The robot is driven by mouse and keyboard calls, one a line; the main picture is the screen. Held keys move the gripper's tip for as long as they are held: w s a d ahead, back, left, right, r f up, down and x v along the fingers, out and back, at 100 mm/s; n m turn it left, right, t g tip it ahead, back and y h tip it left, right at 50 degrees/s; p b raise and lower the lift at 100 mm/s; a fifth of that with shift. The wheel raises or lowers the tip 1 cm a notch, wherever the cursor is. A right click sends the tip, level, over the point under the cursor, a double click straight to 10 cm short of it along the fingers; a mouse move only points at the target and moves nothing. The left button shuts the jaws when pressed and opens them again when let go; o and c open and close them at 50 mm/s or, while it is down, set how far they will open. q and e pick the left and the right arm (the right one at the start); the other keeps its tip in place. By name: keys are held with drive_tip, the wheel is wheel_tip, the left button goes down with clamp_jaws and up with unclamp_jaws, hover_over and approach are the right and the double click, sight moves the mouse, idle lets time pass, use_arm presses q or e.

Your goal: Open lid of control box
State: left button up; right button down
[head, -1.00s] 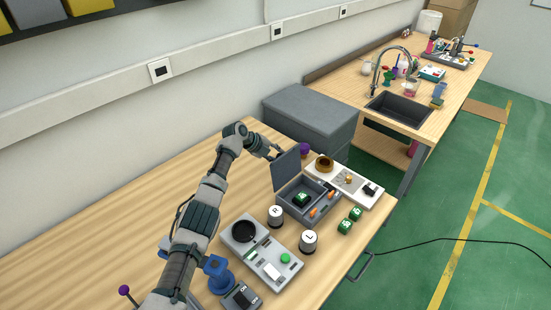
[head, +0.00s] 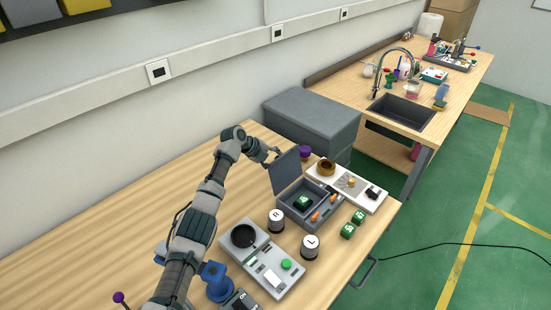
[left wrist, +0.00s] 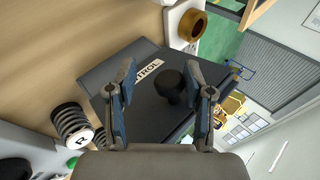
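The control box (head: 325,224) is a grey box on the wooden table, with a green cube and orange parts inside. Its dark grey lid (head: 285,172) stands raised, roughly upright, at the box's back left edge. In the left wrist view the lid (left wrist: 110,78) shows a CONTROL label (left wrist: 148,70) and a black knob (left wrist: 171,84). My left gripper (head: 273,153) is behind the raised lid in the head view. In the left wrist view my left gripper (left wrist: 167,92) is open, its fingers on either side of the knob with gaps. My right gripper is not in view.
R (head: 277,221) and L (head: 310,247) buttons and a grey panel (head: 262,262) stand in front of the box. A white panel (head: 350,188) lies behind it. Two green cubes (head: 353,224) sit to its right. A grey cabinet (head: 312,118) stands beyond the table.

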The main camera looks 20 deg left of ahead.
use_arm(q)
drive_tip(key=shift+w, duration=0.15)
drive_tip(key=shift+r, duration=0.15)
drive_tip(key=v, duration=1.1)
drive_tip(key=shift+a+r, duration=0.25)
